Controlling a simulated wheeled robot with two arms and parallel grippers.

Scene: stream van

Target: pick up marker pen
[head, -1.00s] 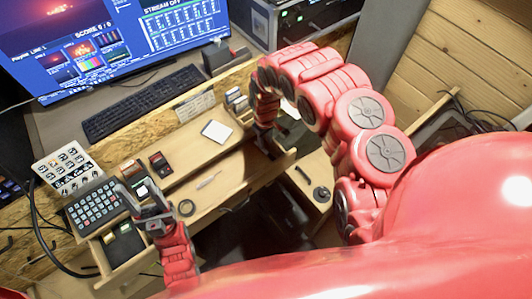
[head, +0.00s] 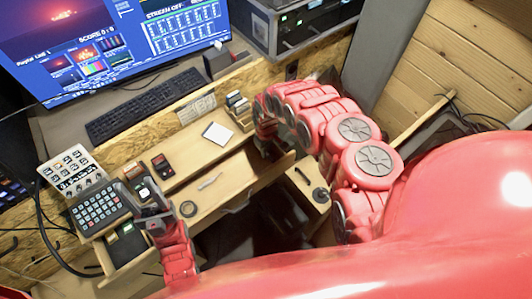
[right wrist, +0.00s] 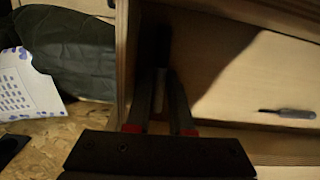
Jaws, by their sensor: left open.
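No object is clearly a marker pen. A slim pale object (head: 209,180) lies on the wooden desk in the head view; I cannot tell whether it is the pen. A slim grey-blue pen-like object (right wrist: 287,113) lies on pale wood at the right of the right wrist view, apart from my right gripper. My left gripper (head: 143,194) is open above the desk's front edge, left of the pale object.
A white notepad (head: 217,133), a button panel (head: 98,208) and small dark devices (head: 162,167) lie on the desk. A black keyboard (head: 145,104) and monitor (head: 115,45) stand behind. An open drawer (head: 126,245) sits below my left gripper.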

